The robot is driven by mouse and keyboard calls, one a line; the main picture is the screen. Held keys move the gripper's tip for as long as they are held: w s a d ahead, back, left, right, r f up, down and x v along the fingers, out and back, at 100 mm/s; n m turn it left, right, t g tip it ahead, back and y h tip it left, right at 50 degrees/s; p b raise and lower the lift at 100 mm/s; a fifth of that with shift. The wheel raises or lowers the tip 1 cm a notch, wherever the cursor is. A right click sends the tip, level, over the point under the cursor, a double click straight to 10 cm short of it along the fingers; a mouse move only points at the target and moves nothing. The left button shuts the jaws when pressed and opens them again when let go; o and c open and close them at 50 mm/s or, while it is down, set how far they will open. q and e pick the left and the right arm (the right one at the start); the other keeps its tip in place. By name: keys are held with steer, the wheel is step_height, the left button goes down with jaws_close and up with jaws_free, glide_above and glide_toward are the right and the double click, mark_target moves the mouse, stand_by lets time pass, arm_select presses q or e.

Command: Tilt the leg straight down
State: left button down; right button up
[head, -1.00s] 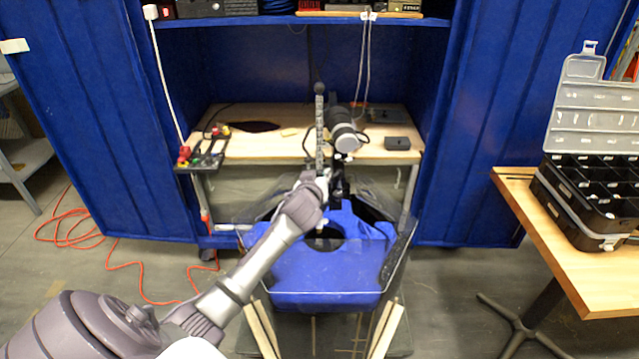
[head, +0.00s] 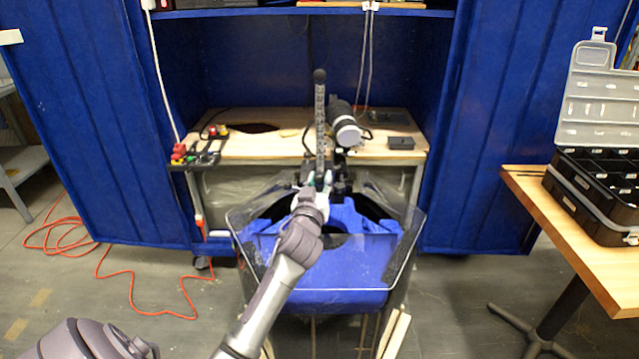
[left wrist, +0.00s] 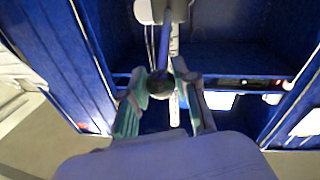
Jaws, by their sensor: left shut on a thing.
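The leg (head: 320,120) is a slim grey bar with a dark ball at its top, standing upright in the head view above the tank. A black and silver thruster motor (head: 343,122) is just right of it. My left gripper (head: 318,184) reaches to the leg's lower part in the head view and is shut on it. In the left wrist view, the greenish fingers (left wrist: 160,88) sit on either side of a dark round end (left wrist: 161,83); the exact contact is hard to make out. My right gripper is not in view.
A wooden bench (head: 255,148) in the blue cabinet (head: 490,120) is behind. A wooden table (head: 560,225) with an open organizer case (head: 595,195) is at the right. An orange cable (head: 150,312) lies on the floor.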

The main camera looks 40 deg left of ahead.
arm_select(q)
steer(key=shift+f, duration=0.25)
steer(key=c, duration=0.9)
jaws_free()
steer(key=shift+o, duration=0.2)
steer(key=shift+r, duration=0.15)
steer(key=shift+s+d, duration=0.1)
steer(key=v, duration=1.1)
steer(key=shift+s+d, duration=0.2)
steer(key=shift+s, duration=0.15)
